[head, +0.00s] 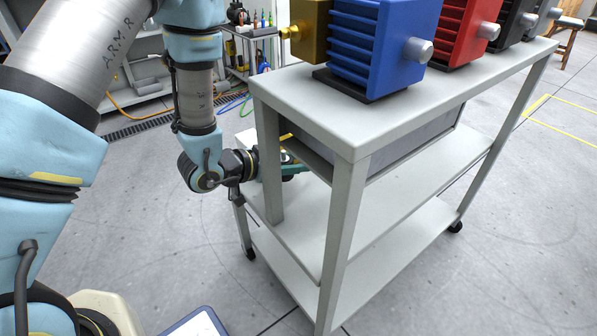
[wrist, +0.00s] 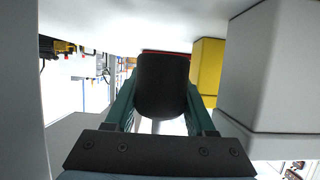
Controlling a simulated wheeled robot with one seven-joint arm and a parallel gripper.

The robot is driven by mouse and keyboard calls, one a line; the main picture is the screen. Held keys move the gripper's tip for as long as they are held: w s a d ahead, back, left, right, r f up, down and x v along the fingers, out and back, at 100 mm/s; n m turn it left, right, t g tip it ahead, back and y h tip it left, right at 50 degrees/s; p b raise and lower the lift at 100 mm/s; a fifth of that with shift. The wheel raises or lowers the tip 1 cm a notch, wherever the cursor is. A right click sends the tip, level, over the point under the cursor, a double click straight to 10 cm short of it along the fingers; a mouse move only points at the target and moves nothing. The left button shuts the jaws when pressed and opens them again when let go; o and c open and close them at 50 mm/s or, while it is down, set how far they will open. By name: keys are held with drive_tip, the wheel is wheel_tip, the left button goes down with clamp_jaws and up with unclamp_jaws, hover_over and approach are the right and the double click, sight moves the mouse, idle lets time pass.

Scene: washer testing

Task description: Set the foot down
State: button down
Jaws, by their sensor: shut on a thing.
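The foot (wrist: 163,85) is a black, rounded piece in the middle of the wrist view. My gripper (wrist: 162,100) is shut on it, with one green finger on each side. In the head view my gripper (head: 293,171) reaches in between the top and the middle shelf of the grey trolley (head: 360,149), at its left end. A trolley leg hides part of it there, and I cannot make out the foot. The wrist view does not show clearly whether the foot touches any surface.
A yellow block (wrist: 207,66) and a large grey block (wrist: 265,65) stand close on the right in the wrist view. A blue motor (head: 375,45) and a red motor (head: 465,30) stand on the trolley top. The lower shelf (head: 390,255) is bare.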

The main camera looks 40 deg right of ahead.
sight(299, 180)
drive_tip(key=shift+s+d, duration=0.1)
drive_tip(key=shift+d, duration=0.35)
drive_tip(key=shift+d+f+b, duration=0.15)
drive_tip(key=shift+f+b, duration=0.2)
drive_tip(key=shift+f, duration=0.5)
drive_tip(key=shift+d+f+b, duration=0.1)
drive_tip(key=shift+f+b, duration=0.25)
drive_tip(key=shift+f, duration=0.5)
drive_tip(key=shift+f, duration=0.1)
drive_tip(key=shift+c, duration=1.2)
unclamp_jaws()
drive_tip(key=shift+r, duration=0.2)
drive_tip(key=p+v, duration=0.2)
drive_tip(key=v, duration=1)
drive_tip(key=shift+f, duration=0.15)
